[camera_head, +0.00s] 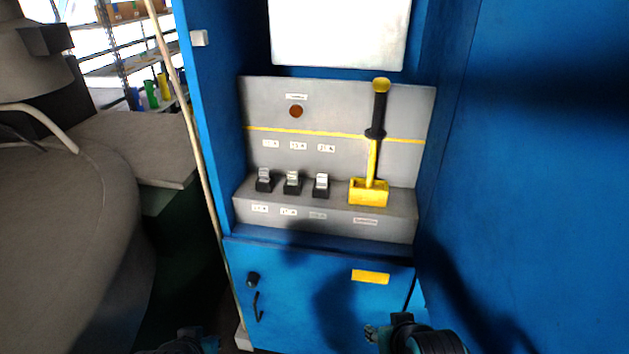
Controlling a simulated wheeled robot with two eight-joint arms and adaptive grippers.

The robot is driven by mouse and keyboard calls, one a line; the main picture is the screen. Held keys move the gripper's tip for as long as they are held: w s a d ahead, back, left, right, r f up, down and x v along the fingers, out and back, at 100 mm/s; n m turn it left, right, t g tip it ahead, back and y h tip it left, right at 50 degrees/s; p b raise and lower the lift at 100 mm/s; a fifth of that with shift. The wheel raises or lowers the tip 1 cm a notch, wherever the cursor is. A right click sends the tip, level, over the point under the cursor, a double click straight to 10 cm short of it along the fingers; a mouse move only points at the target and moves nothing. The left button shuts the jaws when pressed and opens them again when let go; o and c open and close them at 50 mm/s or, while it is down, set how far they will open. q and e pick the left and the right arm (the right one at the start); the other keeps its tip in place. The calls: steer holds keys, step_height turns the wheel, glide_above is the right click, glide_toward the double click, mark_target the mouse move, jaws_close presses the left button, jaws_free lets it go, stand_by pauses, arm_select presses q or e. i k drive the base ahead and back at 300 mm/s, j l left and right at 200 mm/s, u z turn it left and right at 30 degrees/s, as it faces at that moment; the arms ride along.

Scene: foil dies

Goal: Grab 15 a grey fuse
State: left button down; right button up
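Three small grey-topped fuses sit in black holders on the grey ledge of the blue cabinet: a left one (264,174), a middle one (292,178) and a right one (321,180). Small white labels lie below them; the middle label (288,212) seems to read 15 A, but the print is blurred. My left gripper (190,342) is at the bottom edge, mostly cut off, well below the fuses. My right gripper (375,334) is at the bottom, in front of the cabinet's lower door and apart from the fuses. I cannot make out the fingers of either gripper clearly.
A yellow lever with a black grip (377,130) stands upright in a yellow base right of the fuses. The open blue cabinet door (530,180) fills the right side. A beige pole (190,125) runs along the left edge. A large grey machine (60,230) stands left.

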mark_target(292, 176)
steer(key=i+j, duration=0.25)
steer(key=i+j+z, duration=0.15)
steer(key=z, duration=0.25)
steer(key=i+j+z, duration=0.25)
steer(key=z, duration=0.15)
steer(key=i+j+z, duration=0.15)
steer(key=j+z, duration=0.2)
steer(key=z, duration=0.4)
